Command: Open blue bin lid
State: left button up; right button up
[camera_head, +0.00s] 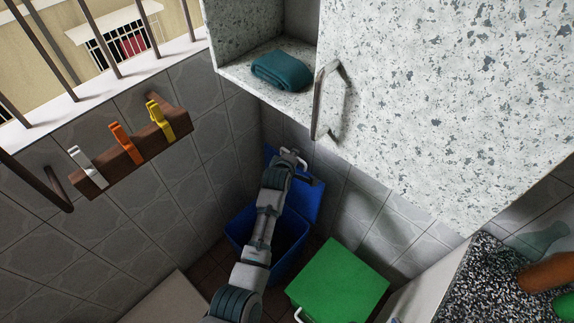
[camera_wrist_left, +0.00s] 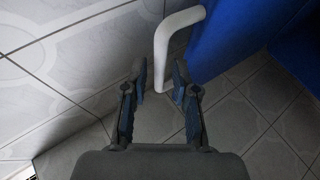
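The blue bin (camera_head: 238,236) stands on the floor in the corner, its dark inside showing. Its blue lid (camera_head: 309,203) is swung up and leans toward the back wall; it also shows in the left wrist view (camera_wrist_left: 232,40). The white lid handle (camera_wrist_left: 165,45) lies just beyond and partly between my left fingertips. My left gripper (camera_wrist_left: 158,78) is open, a gap showing on both sides of the handle. In the head view my left gripper (camera_head: 291,168) is at the lid's top edge, and my arm hides part of the bin. My right gripper is not in view.
A green-lidded bin (camera_head: 338,284) stands right of the blue one. A speckled cabinet (camera_head: 450,90) with a metal handle (camera_head: 318,100) hangs above, a teal towel (camera_head: 281,71) on its shelf. A peg rack (camera_head: 130,150) is on the left wall.

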pick_arm(q)
jog(key=v, duration=0.9)
jog(key=shift+a, duration=0.1)
